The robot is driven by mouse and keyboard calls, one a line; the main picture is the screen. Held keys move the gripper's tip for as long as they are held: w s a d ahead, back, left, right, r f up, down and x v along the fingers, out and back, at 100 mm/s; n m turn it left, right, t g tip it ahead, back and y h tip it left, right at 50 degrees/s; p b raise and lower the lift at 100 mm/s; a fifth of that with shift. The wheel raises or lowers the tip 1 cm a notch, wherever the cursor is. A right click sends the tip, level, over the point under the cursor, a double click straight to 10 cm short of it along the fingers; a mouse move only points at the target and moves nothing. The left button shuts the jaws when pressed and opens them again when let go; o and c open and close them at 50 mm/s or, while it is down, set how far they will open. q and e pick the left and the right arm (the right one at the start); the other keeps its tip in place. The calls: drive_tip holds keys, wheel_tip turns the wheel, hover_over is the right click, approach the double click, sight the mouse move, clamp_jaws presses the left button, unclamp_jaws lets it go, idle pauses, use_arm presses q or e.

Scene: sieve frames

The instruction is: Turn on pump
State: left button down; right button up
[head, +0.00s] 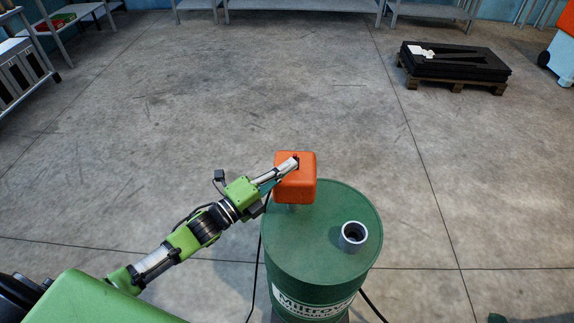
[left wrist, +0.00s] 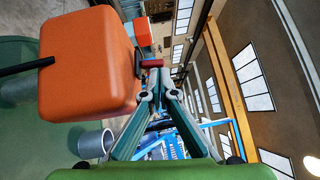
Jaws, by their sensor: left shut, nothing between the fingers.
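The pump is an orange box (head: 305,185) on top of a green drum (head: 318,235). My left gripper (head: 294,164) reaches in from the left, and its fingertips overlap the pump's top in the head view. In the left wrist view the pump (left wrist: 90,62) fills the upper left, beside the gripper (left wrist: 152,70). Its fingers are shut with nothing held. A small dark red piece (left wrist: 152,62) shows right at the fingertips; I cannot tell whether they touch it. A black rod (left wrist: 25,67) meets the pump's side. My right gripper is not in view.
A grey pipe opening (head: 353,236) stands on the drum lid, right of the pump. Black cables run down beside the drum. A pallet with a black load (head: 455,62) lies at the back right. Shelves line the far edges. The concrete floor between is clear.

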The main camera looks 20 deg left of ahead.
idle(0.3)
use_arm(q)
drive_tip(key=shift+w+r+p, duration=0.15)
drive_tip(key=shift+r+p, duration=0.05)
drive_tip(key=shift+p, duration=0.15)
drive_tip(key=r+p, duration=0.1)
drive_tip(key=p, duration=0.1)
drive_tip(key=shift+w+a+n+g+y+p, duration=0.15)
drive_tip(key=shift+w+n+g+y+p, duration=0.15)
drive_tip(key=shift+w+n+g, duration=0.1)
drive_tip(key=shift+f+b, duration=0.5)
drive_tip(key=shift+f, duration=0.05)
drive_tip(key=shift+s, duration=0.1)
